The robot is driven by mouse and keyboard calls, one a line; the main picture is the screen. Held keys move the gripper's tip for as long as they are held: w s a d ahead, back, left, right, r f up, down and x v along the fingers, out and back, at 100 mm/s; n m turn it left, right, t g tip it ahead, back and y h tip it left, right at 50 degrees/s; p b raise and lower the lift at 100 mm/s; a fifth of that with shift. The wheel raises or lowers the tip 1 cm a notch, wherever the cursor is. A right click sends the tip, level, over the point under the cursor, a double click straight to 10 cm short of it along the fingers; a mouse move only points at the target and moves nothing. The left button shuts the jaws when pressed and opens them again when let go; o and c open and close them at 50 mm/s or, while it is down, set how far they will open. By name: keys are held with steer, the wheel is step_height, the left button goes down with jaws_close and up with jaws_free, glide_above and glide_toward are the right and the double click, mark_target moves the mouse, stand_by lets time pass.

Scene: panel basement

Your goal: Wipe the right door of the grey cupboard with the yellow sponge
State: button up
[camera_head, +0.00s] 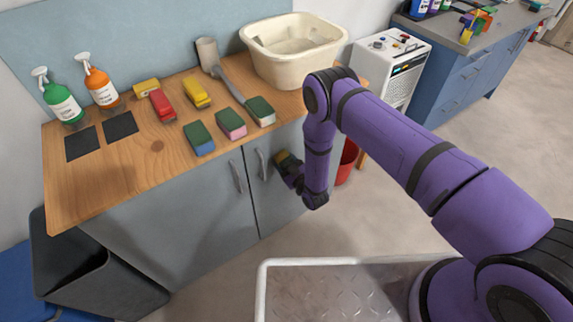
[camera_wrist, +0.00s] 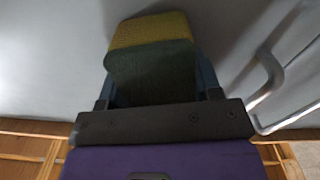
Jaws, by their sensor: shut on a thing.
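The grey cupboard (camera_head: 190,222) has two doors under a wooden top. Its right door (camera_head: 273,205) has a vertical bar handle (camera_head: 263,164) near its left edge. My gripper (camera_head: 287,170) is at the right door, right of that handle. It is shut on a yellow sponge with a dark green side (camera_wrist: 150,68). The sponge is in front of the grey door surface (camera_wrist: 55,55), and I cannot tell whether it touches. In the wrist view the handle (camera_wrist: 268,80) is to the right of the sponge. My forearm hides part of the door's right side.
The worktop (camera_head: 85,185) holds spray bottles (camera_head: 62,103), several sponges and blocks (camera_head: 199,138), a brush (camera_head: 229,82) and a cream basin (camera_head: 292,50). A red bucket (camera_head: 347,162) stands right of the cupboard, a dark bin (camera_head: 85,275) at its left front.

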mark_target(290, 148)
steer(key=shift+w+d+r, duration=0.4)
steer(key=shift+w+d, duration=0.25)
steer(key=shift+d, duration=0.15)
steer(key=shift+w+d+r, duration=0.4)
steer(key=shift+w+d, duration=0.2)
steer(key=shift+d, duration=0.15)
steer(key=shift+s+a+r, duration=0.1)
steer(key=shift+s+a, duration=0.5)
steer(key=shift+a, duration=0.3)
steer(key=shift+s+a+r, duration=0.1)
steer(key=shift+s+a, duration=0.5)
steer(key=shift+a, duration=0.25)
steer(key=shift+s+d+r, duration=0.1)
steer(key=shift+d+r, duration=0.05)
steer(key=shift+r, duration=0.6)
steer(key=shift+w+d+f, duration=0.1)
steer(key=shift+w+d, duration=0.5)
steer(key=shift+d, duration=0.25)
steer(key=shift+w+d, duration=0.55)
steer(key=shift+d, duration=0.3)
steer(key=shift+s+d, duration=0.1)
steer(key=shift+v, duration=2.9)
